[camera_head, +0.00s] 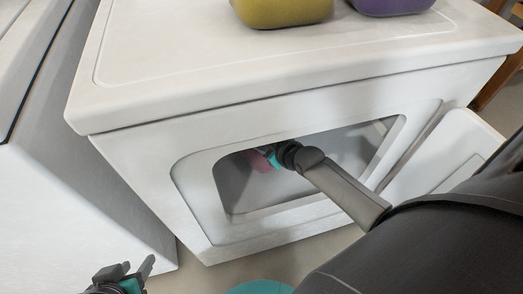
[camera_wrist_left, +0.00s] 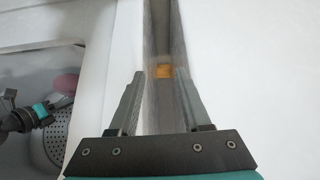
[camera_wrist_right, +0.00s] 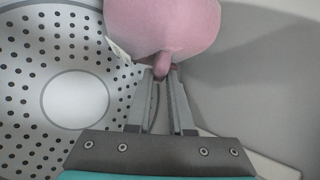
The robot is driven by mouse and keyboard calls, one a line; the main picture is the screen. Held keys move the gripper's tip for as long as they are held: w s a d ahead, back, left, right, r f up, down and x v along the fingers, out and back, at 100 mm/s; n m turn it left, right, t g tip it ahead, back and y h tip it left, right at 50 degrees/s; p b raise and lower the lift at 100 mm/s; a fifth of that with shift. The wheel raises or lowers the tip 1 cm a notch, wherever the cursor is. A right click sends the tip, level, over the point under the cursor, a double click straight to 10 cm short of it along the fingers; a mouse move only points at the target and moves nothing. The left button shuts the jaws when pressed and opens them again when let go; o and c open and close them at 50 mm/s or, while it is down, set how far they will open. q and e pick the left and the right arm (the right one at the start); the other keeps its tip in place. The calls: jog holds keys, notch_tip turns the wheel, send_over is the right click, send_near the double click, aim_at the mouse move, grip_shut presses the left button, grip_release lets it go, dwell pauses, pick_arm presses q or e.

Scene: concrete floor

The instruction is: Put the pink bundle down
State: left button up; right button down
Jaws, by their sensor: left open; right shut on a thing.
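The pink bundle (camera_wrist_right: 165,25) is rounded with a small nub at its lower end. My right gripper (camera_wrist_right: 162,72) is shut on that nub, inside the grey drum of a white front-loading machine (camera_head: 270,85). The bundle shows as a small pink patch in the head view (camera_head: 259,160), partly hidden by the opening's edge and my right gripper (camera_head: 268,160). It also shows in the left wrist view (camera_wrist_left: 66,84). My left gripper (camera_head: 125,272) is open and empty at the lower left, in front of the gap between two white machines; it also shows in the left wrist view (camera_wrist_left: 155,75).
The perforated drum back (camera_wrist_right: 45,60) with a pale round centre is beside the bundle. The machine's door (camera_head: 445,160) stands open at the right. A yellow container (camera_head: 283,10) and a purple container (camera_head: 392,5) stand on top. Another white appliance (camera_head: 70,190) is at the left.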

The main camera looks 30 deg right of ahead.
aim_at(256, 159)
notch_tip(256, 159, down, 2)
jog(key=shift+f+b, duration=0.15)
jog(key=shift+b, duration=0.75)
jog(key=shift+w+f+b, duration=0.15)
jog(key=shift+f+b, duration=0.15)
jog(key=shift+b, duration=0.05)
pick_arm(q)
jog(key=shift+w+d+r+t+h, duration=0.15)
jog(key=shift+w+d+t+h, duration=0.4)
jog(key=shift+d+t, duration=0.45)
jog(key=shift+w+d+r+t+h, duration=0.1)
jog(key=shift+w+d+t+h, duration=0.45)
jog(key=shift+d+t, duration=0.4)
jog(key=shift+w+d+r+t+h, duration=0.15)
jog(key=shift+w+d+t+h, duration=0.5)
jog(key=shift+d, duration=0.5)
pick_arm(e)
jog(key=shift+w+f, duration=0.1)
jog(key=shift+f, duration=0.05)
pick_arm(q)
jog(key=shift+d+b, duration=0.1)
jog(key=shift+b, duration=0.2)
pick_arm(e)
jog(key=c, duration=1.3)
grip_release()
jog(key=shift+f, duration=0.2)
jog(key=o, duration=0.5)
